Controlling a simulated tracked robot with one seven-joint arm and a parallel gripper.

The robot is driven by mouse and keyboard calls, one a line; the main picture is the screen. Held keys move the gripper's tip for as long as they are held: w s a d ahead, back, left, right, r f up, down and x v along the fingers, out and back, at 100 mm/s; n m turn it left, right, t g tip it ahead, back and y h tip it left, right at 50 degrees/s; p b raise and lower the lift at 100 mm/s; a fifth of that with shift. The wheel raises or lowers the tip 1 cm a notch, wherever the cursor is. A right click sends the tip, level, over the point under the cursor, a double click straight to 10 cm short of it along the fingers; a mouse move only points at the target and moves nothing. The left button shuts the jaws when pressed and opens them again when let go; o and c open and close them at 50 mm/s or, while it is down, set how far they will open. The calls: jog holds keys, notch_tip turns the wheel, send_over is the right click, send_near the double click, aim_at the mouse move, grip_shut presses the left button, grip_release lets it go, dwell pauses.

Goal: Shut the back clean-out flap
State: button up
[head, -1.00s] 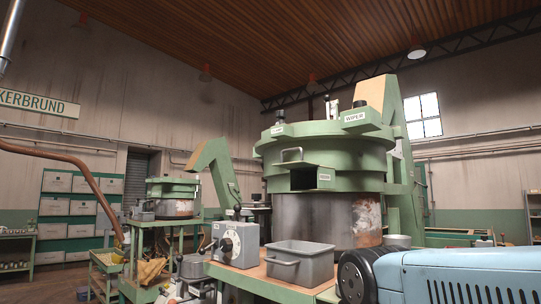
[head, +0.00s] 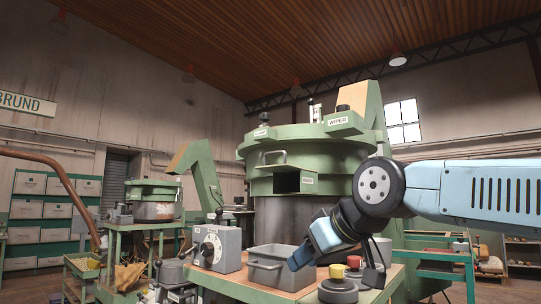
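A large green hopper (head: 340,160) stands on a wooden-topped bench, with a "WIPER" label on its rim. Its front has a dark square opening in a green box-like mouth (head: 288,183). A plate with a metal handle (head: 273,157) sits just above that mouth; I cannot tell whether it is a flap. A smaller green hopper (head: 153,192) stands farther back at left; no flap on it can be made out. My gripper (head: 300,259) points down and left, over the right part of a grey bin, apart from the mouth. Its fingers are too unclear to tell open from shut.
The grey metal bin (head: 267,271) sits on the bench below the mouth. A grey control box (head: 216,248) with a dial is left of it. Red and yellow buttons (head: 346,265) stand near the bench's right side. Green shelving with boxes (head: 50,210) lines the left wall.

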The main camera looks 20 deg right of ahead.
jog(key=w+d+r+n+t+y, duration=0.1)
jog(key=w+d+r+y, duration=0.1)
jog(key=r, duration=0.5)
jog(key=w+d+r+n+t+y, duration=0.1)
jog(key=w+r+n+t+y, duration=0.1)
jog(key=r, duration=0.5)
jog(key=n+t+y, duration=0.1)
jog(key=t+y, duration=0.1)
send_near(265, 155)
jog(key=x, duration=0.8)
jog(key=shift+w+d, duration=0.15)
jog(key=shift+d, duration=0.1)
grip_shut()
jog(key=shift+a, duration=0.1)
